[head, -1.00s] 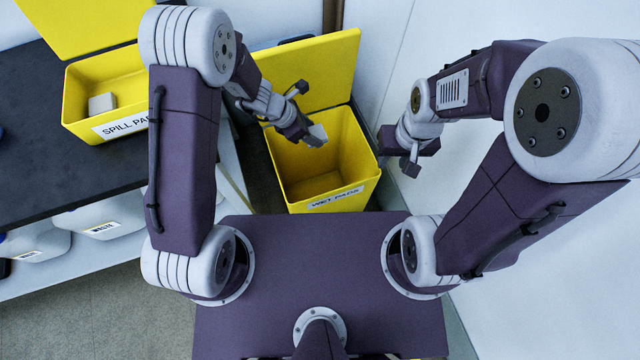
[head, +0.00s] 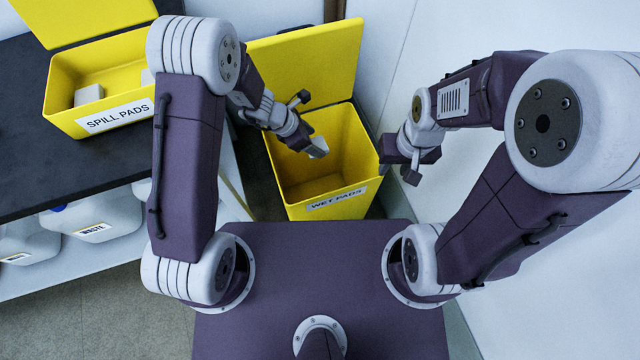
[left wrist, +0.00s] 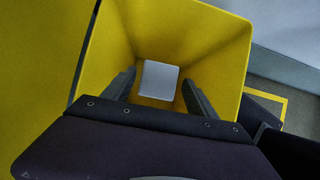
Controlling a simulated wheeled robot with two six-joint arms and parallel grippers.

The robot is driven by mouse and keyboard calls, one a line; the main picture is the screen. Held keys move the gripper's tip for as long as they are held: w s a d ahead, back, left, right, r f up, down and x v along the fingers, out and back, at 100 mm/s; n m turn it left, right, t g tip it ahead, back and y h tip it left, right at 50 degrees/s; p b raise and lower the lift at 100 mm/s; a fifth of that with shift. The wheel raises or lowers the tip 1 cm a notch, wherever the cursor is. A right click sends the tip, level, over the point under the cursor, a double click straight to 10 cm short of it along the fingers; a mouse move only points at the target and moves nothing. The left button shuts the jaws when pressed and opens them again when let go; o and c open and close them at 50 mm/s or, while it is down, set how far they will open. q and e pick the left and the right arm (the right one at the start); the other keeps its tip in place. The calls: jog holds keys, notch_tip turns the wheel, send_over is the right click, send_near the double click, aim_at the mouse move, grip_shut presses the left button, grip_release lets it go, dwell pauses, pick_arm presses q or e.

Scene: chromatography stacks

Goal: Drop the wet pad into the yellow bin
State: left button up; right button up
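The wet pad (head: 318,148), a small pale block, is at the fingertips of my left gripper (head: 306,143), over the open yellow bin (head: 349,202) labelled WET PADS. In the left wrist view the pad (left wrist: 158,80) shows between the fingers of my left gripper (left wrist: 160,88). A narrow strip of yellow shows on each side of it, so the fingers look open and apart from it. The bin's walls (left wrist: 215,50) surround the pad in that view. My right gripper (head: 408,158) is right of the bin; its fingers are not clear.
The bin's lid (head: 315,60) stands raised behind its opening. A second yellow bin (head: 60,98) labelled SPILL PADS, with pale pads inside, stands on the dark bench (head: 30,170) at left. Pale waste containers (head: 105,215) are below. A white wall (head: 480,30) is at right.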

pick_arm(q)
jog(key=shift+o, duration=0.3)
jog(key=shift+r, duration=0.1)
jog(key=p+v, duration=0.4)
jog(key=v, duration=0.5)
